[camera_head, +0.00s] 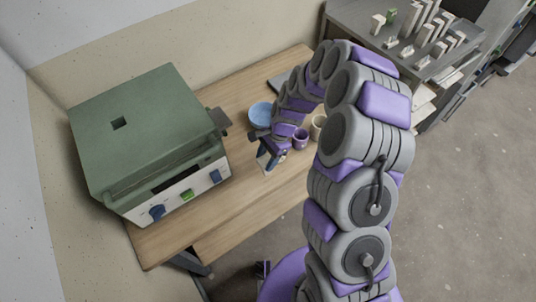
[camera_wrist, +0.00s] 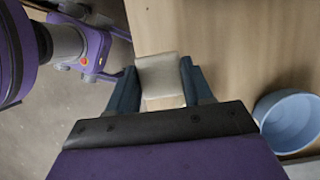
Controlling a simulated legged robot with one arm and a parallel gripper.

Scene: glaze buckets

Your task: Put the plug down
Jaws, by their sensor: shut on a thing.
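The plug (camera_wrist: 158,75) is a small cream block in the wrist view. My gripper (camera_wrist: 160,88) is shut on it, with one dark blue finger on each side. In the head view my gripper (camera_head: 268,158) is low over the wooden table (camera_head: 212,213), right of the green kiln (camera_head: 150,130). I cannot tell whether the plug touches the table. The plug is small and partly hidden by the fingers in the head view.
A blue bowl (camera_head: 261,115) stands behind my gripper and shows at right in the wrist view (camera_wrist: 288,122). A purple cup (camera_head: 300,139) and a cream cup (camera_head: 318,126) stand close to my arm. The table's front part is clear. A shelf (camera_head: 405,45) with small pale pieces is at upper right.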

